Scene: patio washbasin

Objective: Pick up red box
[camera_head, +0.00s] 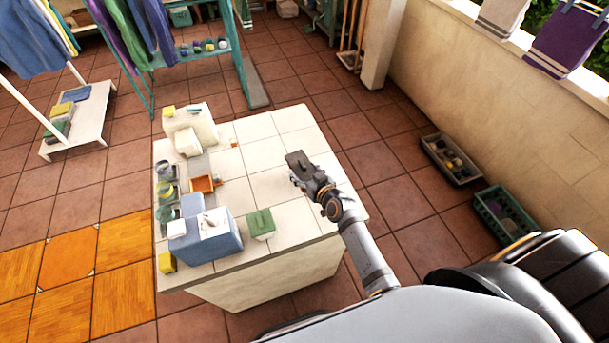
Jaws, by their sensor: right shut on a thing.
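An orange-red, open-topped box (203,184) sits on the pale tiled counter (282,190), left of its middle. It is the only box of a reddish colour that I can make out. My right gripper (300,172) is over the counter, right of that box and apart from it. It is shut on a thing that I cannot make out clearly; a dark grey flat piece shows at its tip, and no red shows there. My left gripper is not in view.
A blue box (205,244), a green box (261,224), a cream block (190,122) and several jars stand on the counter's left side. Its far right top is clear. Two crates (451,160) (504,215) sit by the wall. A drying rack (75,125) stands at left.

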